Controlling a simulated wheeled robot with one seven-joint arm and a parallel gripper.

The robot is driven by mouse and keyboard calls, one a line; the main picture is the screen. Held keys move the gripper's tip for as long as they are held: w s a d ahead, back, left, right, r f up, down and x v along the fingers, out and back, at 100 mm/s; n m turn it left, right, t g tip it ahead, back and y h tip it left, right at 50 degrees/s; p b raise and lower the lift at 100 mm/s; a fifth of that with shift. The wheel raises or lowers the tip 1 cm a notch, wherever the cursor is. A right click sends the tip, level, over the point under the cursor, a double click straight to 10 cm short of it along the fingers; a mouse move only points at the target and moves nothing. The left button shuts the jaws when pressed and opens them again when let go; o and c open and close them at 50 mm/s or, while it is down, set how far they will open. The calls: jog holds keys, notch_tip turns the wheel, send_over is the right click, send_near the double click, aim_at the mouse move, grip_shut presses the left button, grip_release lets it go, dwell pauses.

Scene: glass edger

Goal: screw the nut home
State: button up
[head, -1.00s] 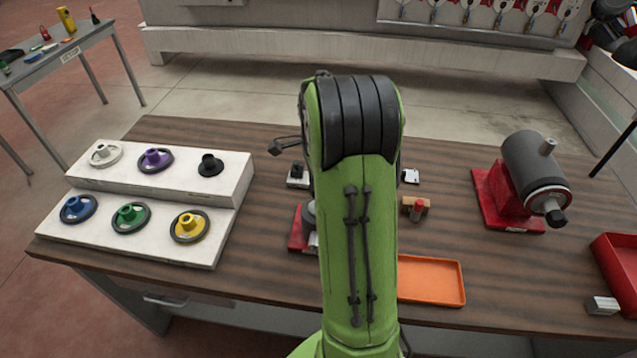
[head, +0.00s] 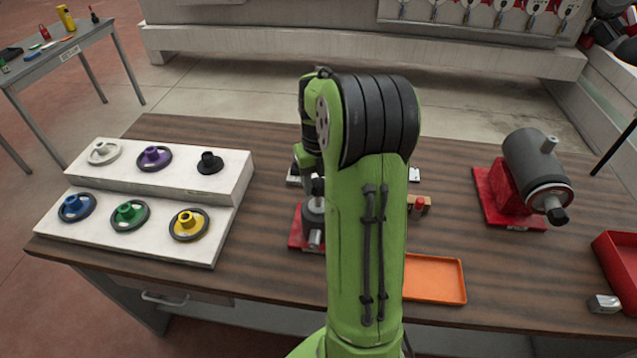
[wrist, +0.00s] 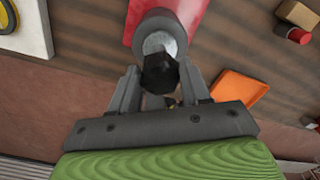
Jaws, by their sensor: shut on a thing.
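A black nut (wrist: 160,72) sits at the end of a grey spindle (wrist: 157,42) on a machine with a red base (wrist: 196,12) in the wrist view. My gripper (wrist: 160,88) has a finger on each side of the nut and is shut on it. How far the nut is threaded on cannot be told. In the head view the grey machine (head: 313,238) is partly hidden behind my green arm. My gripper's fingers cannot be made out there.
A stepped white stand (head: 130,238) with several coloured wheels is at the left. An orange tray (head: 433,280) and a red-capped block (head: 420,204) are right of my arm. A second grey machine (head: 535,165) on a red base stands farther right.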

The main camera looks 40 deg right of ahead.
jog(key=shift+f+m+b, duration=0.35)
jog(key=shift+m+b, duration=0.75)
jog(key=shift+m, duration=0.1)
jog(key=shift+d+m+b, duration=0.1)
jog(key=shift+m+b, duration=0.3)
jog(key=shift+b, duration=0.65)
jog(key=shift+b, duration=0.5)
jog(key=shift+m+b, duration=0.3)
jog(key=shift+b, duration=0.25)
jog(key=m+b, duration=0.2)
jog(key=b, duration=0.2)
jog(key=shift+m, duration=0.4)
jog(key=m+b, duration=0.1)
jog(key=m, duration=0.2)
jog(key=shift+w, duration=0.1)
jog(key=shift+r+m, duration=0.25)
jog(key=shift+m, duration=0.25)
jog(key=o, duration=1)
